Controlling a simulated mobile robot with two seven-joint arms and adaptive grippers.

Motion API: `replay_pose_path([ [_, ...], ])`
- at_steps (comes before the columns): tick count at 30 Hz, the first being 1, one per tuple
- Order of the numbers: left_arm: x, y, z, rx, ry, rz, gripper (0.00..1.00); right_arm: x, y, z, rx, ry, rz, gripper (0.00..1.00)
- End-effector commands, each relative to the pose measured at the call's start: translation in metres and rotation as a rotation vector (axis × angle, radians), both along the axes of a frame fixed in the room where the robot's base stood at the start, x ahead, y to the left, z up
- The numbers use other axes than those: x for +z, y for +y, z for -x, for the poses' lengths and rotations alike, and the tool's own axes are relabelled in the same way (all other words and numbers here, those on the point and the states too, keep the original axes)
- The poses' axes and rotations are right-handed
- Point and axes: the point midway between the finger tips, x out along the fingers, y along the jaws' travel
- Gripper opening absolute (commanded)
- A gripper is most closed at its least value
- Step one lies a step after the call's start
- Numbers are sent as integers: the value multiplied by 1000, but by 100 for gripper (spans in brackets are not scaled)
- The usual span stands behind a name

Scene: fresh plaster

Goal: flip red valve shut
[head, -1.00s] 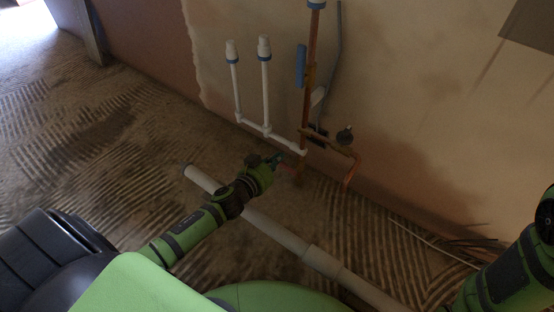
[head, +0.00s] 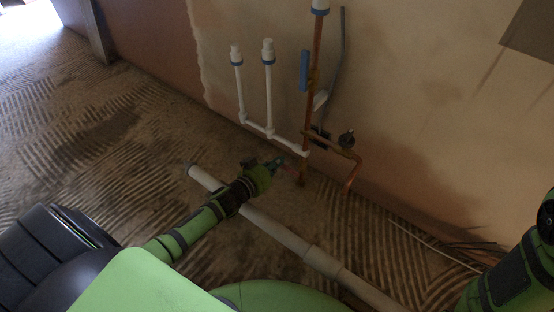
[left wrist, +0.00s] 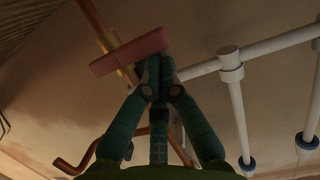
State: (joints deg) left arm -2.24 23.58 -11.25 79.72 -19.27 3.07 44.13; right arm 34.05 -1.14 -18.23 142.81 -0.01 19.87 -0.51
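The red valve handle (left wrist: 130,52) is a bar across the copper pipe (left wrist: 97,25) in the left wrist view, above my fingertips. In the head view the handle (head: 293,171) is small and dim, low on the upright copper pipe (head: 313,95). My left gripper (left wrist: 160,68) has its fingertips together, at the lower edge of the handle's right end. Contact is unclear, and no grip around the handle shows. In the head view my left gripper (head: 280,161) is just left of the handle. My right gripper is out of view; only its arm shows.
White capped pipes (head: 268,95) stand left of the copper pipe, close to the wall. A blue lever (head: 304,70) is higher up. A bent copper branch (head: 352,172) with a dark round knob is at right. A loose pale pipe (head: 290,238) lies on the floor below my left arm.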

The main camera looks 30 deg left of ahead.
Motion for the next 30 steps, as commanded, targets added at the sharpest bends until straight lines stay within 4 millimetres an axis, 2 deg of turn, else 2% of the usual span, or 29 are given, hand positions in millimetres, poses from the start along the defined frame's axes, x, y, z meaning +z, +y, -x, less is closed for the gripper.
replay_pose_path([
  [5, 13, 1, 0, -1, -1, -4, 0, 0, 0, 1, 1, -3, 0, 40],
  [15, 75, 0, 0, -3, -3, -3, 0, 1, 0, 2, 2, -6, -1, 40],
  [18, 88, 0, 0, -1, -2, -1, 0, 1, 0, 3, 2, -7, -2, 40],
  [22, 98, 0, 0, -1, -2, 0, 0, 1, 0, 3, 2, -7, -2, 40],
  [27, 101, 0, 0, -1, -1, 0, 0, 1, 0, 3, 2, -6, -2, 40],
  [30, 107, -6, 2, -14, -11, 5, 0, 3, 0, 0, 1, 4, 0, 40],
])
